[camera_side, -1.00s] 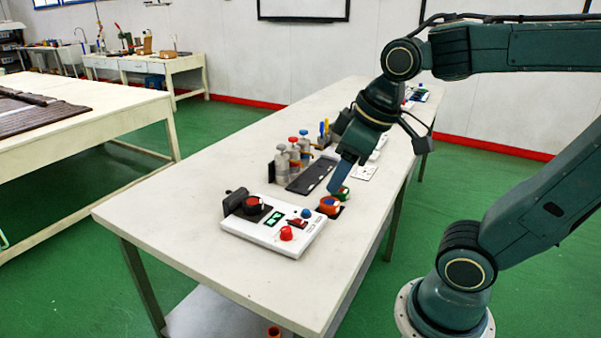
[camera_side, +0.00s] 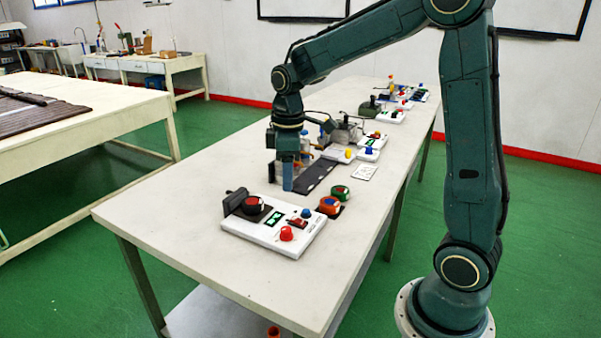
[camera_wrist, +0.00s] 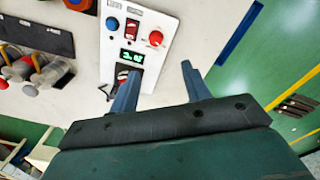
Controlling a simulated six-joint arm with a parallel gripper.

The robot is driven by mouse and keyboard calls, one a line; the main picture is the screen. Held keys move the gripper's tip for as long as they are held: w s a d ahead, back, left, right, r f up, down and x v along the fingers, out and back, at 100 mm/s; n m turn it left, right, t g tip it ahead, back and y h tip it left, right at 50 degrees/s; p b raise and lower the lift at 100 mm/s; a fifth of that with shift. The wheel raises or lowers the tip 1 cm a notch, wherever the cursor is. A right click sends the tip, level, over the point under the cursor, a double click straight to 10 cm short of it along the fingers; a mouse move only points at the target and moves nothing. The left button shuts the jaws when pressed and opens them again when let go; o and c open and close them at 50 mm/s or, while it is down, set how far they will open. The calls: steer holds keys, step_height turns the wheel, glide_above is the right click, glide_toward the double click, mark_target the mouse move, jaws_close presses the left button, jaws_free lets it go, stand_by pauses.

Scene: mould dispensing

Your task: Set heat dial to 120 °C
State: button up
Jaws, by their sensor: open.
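The white control panel (camera_side: 262,232) lies flat at the near end of the table, with a lit green display (camera_side: 274,219), a red dial knob (camera_side: 286,233), a small blue knob (camera_side: 305,213) and a red rocker switch. Which knob is the heat dial I cannot tell; labels are too small. In the wrist view the red knob (camera_wrist: 155,38) and display (camera_wrist: 131,57) show; its digits are unclear. My gripper (camera_side: 288,184) is open and empty, pointing down behind the panel, apart from the knobs.
A black-based round red part (camera_side: 254,203) sits on the panel's left. The table's near left surface is clear.

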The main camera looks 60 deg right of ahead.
mark_target(286, 229)
steer(key=shift+w+d+f+n, duration=0.15)
steer(key=shift+w+d+f, duration=0.2)
steer(key=shift+f, duration=0.15)
steer(key=shift+w+d+f+n, duration=0.15)
steer(key=shift+w+d+f, duration=0.05)
steer(key=shift+w+f, duration=0.2)
steer(key=shift+f, duration=0.25)
step_height(286, 229, down, 13)
steer(key=shift+f, duration=0.2)
steer(key=c, duration=1)
